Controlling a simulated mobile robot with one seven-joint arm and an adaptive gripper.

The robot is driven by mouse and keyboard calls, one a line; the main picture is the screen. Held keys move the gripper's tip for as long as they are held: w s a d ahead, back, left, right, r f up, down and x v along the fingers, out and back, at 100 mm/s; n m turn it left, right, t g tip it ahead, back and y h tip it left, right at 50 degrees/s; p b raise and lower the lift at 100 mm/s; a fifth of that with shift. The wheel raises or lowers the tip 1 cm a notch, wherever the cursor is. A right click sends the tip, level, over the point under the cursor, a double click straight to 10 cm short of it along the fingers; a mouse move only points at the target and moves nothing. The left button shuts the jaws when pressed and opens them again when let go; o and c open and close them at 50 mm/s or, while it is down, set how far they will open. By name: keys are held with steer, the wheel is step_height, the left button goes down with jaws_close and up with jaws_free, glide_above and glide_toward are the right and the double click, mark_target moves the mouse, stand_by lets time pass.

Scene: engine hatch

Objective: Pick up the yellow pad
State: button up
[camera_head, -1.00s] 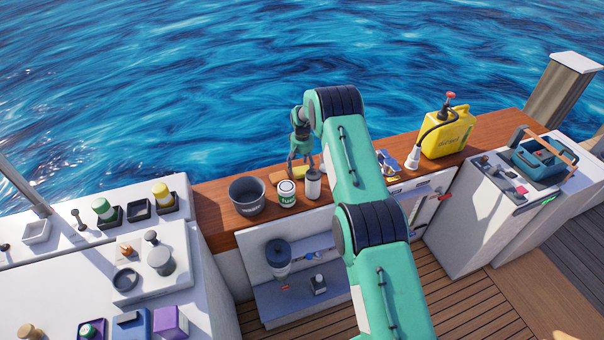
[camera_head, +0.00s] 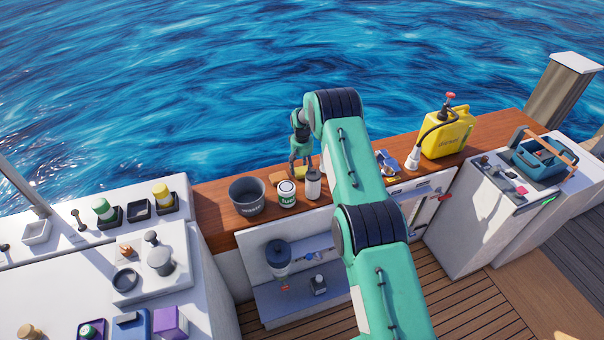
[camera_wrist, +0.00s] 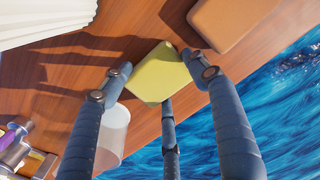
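The yellow pad (camera_wrist: 158,72) lies flat over the wooden counter in the wrist view, between the fingers of my gripper (camera_wrist: 155,72). The left and right fingertips meet opposite edges of it, and the third finger is at its lower edge. My gripper looks shut on the pad. In the head view my gripper (camera_head: 301,168) points down at the counter, and only a small part of the yellow pad (camera_head: 300,172) shows between the fingers. I cannot tell any gap between pad and counter.
A brown block (camera_wrist: 228,20) lies close beside the pad. A yellow jerrycan (camera_head: 447,135) stands right; water lies beyond the edge.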

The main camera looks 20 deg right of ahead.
mark_target(302, 170)
stand_by(0.3)
step_height(302, 170, up, 10)
steer(key=shift+p, duration=0.35)
stand_by(0.3)
